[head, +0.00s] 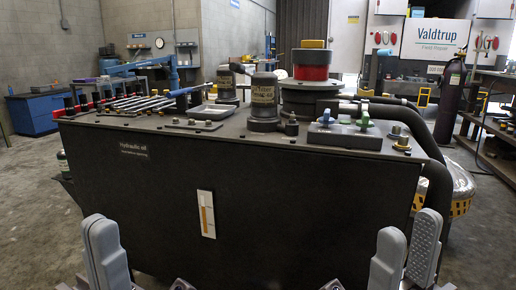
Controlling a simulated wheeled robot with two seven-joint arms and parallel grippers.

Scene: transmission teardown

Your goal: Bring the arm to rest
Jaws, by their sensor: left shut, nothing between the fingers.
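My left gripper (104,252) is at the bottom left, upright in front of the dark hydraulic tank (150,205). Its grey fingers are together with nothing between them. My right gripper (406,250) is at the bottom right, in front of the tank's right end. Its two grey fingers stand apart, the ribbed face of one shows, and I see nothing held between them. The lower parts of both grippers are cut off by the picture's bottom edge.
The tank top carries a red-banded cylinder (311,72), a labelled canister (264,95), a shallow tray (209,112) and a row of tools (142,103). Black hoses (425,140) curve down at the right. A blue cabinet (45,112) and a workbench (498,130) stand further back.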

